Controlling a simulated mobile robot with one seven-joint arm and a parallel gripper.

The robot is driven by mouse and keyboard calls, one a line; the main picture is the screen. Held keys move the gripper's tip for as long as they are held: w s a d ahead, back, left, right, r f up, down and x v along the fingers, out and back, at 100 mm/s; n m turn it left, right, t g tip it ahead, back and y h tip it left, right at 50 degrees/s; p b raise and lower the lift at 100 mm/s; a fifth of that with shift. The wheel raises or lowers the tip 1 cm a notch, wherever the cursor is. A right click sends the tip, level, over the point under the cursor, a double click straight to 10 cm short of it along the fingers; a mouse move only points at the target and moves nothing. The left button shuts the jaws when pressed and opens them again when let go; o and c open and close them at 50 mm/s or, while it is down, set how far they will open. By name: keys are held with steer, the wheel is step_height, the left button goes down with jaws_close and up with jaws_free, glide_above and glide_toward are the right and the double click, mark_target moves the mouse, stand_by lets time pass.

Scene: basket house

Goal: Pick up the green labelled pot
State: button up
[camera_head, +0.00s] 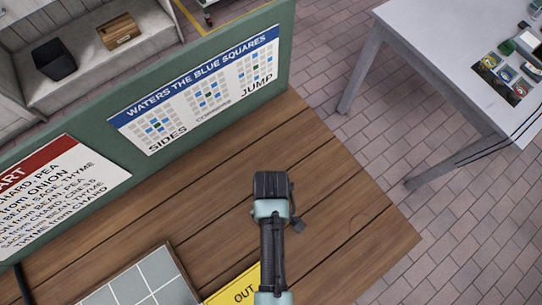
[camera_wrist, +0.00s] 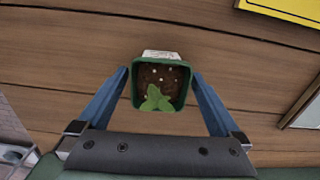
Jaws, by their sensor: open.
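In the wrist view a green square pot (camera_wrist: 186,98) stands on the wooden table, with brown soil, pale specks and a small green plant. A white label (camera_wrist: 161,55) sits at its far rim; its writing is too small to read. My gripper (camera_wrist: 160,74) is open, with one blue finger on each side of the pot. Narrow gaps seem to show between fingers and pot; I cannot tell how deep the fingers reach. In the head view my arm's dark end is over the table and the pot is hidden beneath it.
The wooden table (camera_head: 345,205) is clear around the arm. A yellow OUT sign (camera_head: 236,287) and a tiled tray (camera_head: 150,285) lie nearer. A green board with posters (camera_head: 205,90) stands along the far edge. A white table (camera_head: 430,50) with small items is at right.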

steer(key=shift+r, duration=0.1)
steer(key=c, duration=1.4)
